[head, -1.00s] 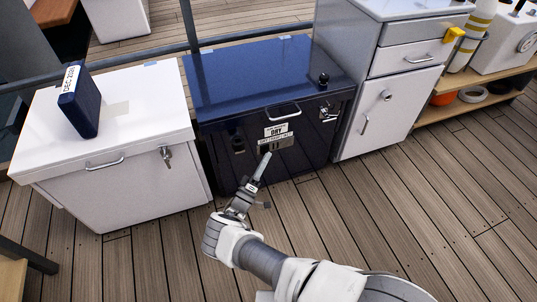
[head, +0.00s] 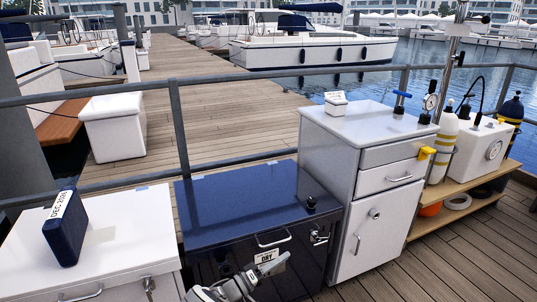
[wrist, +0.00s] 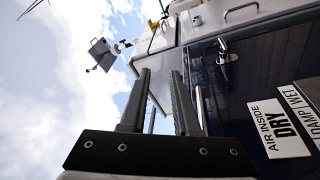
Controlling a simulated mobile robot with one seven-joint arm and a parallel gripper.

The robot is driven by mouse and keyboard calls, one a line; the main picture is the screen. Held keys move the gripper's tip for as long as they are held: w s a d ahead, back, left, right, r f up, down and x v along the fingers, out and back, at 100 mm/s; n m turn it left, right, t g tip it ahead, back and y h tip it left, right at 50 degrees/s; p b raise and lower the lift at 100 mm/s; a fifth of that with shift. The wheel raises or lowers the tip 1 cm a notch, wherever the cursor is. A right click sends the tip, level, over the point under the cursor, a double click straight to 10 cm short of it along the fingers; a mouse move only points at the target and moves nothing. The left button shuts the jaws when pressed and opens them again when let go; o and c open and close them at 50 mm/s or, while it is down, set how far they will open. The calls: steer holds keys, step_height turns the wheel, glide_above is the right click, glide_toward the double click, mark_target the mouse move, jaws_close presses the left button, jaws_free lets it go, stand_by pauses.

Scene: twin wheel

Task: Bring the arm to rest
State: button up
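My gripper (wrist: 160,75) shows in the wrist view with its two dark fingers apart and only sky and background between them. Nothing is held. In the head view my arm comes in at the bottom edge, in front of the dark blue locker (head: 250,196), mostly cut off by the frame. The wrist view looks up along the locker's front, with its metal latch (wrist: 223,58) and the white "AIR INSIDE DRY" label (wrist: 278,128) to the right of the fingers. I cannot tell the exact gap between gripper and locker.
A white chest (head: 120,232) with a dark blue case (head: 62,232) stands left. A grey cabinet (head: 365,235) with drawers stands right, beside a wooden shelf (head: 425,222). A metal rail (head: 225,80) runs behind. Wooden deck lies in front at right.

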steer(key=s+d+r+m+g+y, duration=0.2)
steer(key=s+d+r+g+y, duration=0.3)
steer(key=r, duration=0.5)
steer(key=s+d+r+m+g+y, duration=0.25)
steer(key=s+d+r+g, duration=0.3)
steer(key=d+r, duration=0.35)
steer(key=s+a+r+n+t+y, duration=0.25)
steer(key=s+r+y, duration=0.25)
steer(key=s+r, duration=0.5)
steer(key=s+a+r+n+t+y, duration=0.1)
steer(key=s+r+t+y, duration=0.3)
steer(key=s, duration=1.1)
step_height(320, 180, up, 27)
steer(key=g+p, duration=0.1)
steer(key=p, duration=2.5)
steer(key=shift+w+a+y, duration=0.2)
steer(key=shift+y, duration=0.15)
steer(key=shift+d, duration=0.15)
